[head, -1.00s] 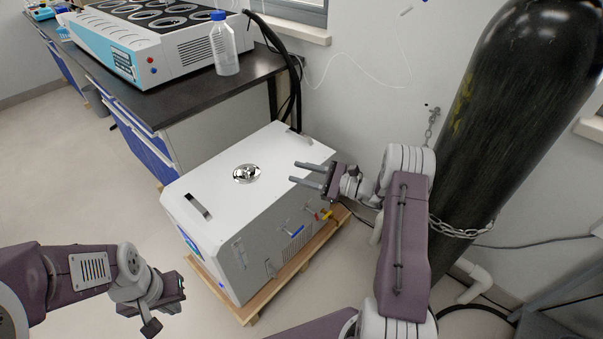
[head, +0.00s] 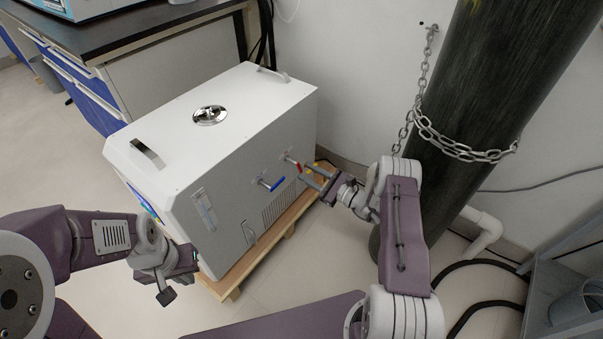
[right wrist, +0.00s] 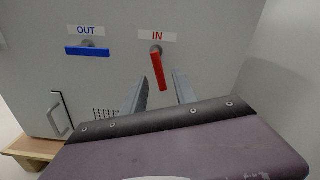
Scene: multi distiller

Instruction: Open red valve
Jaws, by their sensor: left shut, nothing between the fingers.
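The red valve handle (right wrist: 158,72) hangs down, slightly tilted, below the "IN" label in the right wrist view. In the head view the red valve (head: 292,161) is small on the front of the white machine (head: 215,140). My right gripper (head: 309,174) is open just beside the valve; in the right wrist view its fingers (right wrist: 158,88) point toward the panel, with the handle's lower end ahead between them. Contact cannot be told. My left gripper (head: 182,277) is shut and empty, at the lower left near the machine's front corner.
A blue valve handle (right wrist: 87,51) lies horizontal under the "OUT" label. The machine stands on a wooden pallet (head: 240,277). A dark gas cylinder (head: 470,100) with a chain (head: 455,148) stands at the right. A bench (head: 130,40) is behind; floor is clear at left.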

